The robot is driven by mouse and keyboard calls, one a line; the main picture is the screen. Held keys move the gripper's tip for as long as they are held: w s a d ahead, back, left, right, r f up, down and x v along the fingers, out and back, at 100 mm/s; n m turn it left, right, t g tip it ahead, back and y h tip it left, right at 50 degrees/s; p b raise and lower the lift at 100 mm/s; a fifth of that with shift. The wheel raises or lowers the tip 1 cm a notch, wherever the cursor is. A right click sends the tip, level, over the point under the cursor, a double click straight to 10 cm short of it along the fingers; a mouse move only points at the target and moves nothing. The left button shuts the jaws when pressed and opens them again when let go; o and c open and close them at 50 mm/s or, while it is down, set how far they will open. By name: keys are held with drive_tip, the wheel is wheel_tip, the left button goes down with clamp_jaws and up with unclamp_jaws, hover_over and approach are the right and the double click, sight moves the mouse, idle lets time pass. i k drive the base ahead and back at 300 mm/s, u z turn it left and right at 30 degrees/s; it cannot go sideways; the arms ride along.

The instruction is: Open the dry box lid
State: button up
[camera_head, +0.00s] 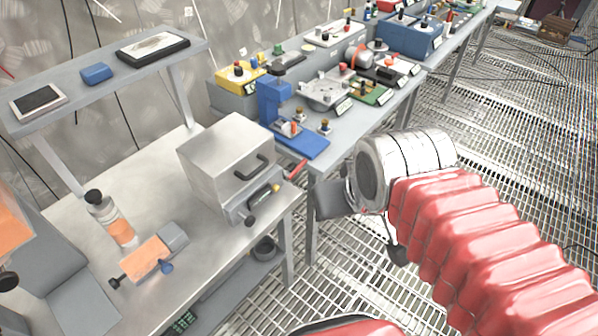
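The dry box looks to be the square steel box (228,160) on the near workbench. Its lid appears shut, and a dark bar handle (250,167) is on the side toward my arm. My gripper (333,199) is at the end of my red-sleeved arm, to the right of the box and beyond the bench edge. It is apart from the box and handle. Its fingers are seen from behind and partly hidden by the wrist, so their opening cannot be told.
The near bench (215,262) also holds a bottle with an orange band (113,222) and an orange-and-grey device (155,255). A raised shelf (75,110) stands behind. A blue press (275,105) and several instruments crowd the bench beyond. Metal grating floor (500,130) is mostly open at right.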

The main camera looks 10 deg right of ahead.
sight(223, 158)
drive_tip(key=z, duration=0.1)
drive_tip(key=k, duration=0.5)
drive_tip(key=u, duration=1.4)
drive_tip(key=i, duration=0.55)
drive_tip(key=z, duration=0.1)
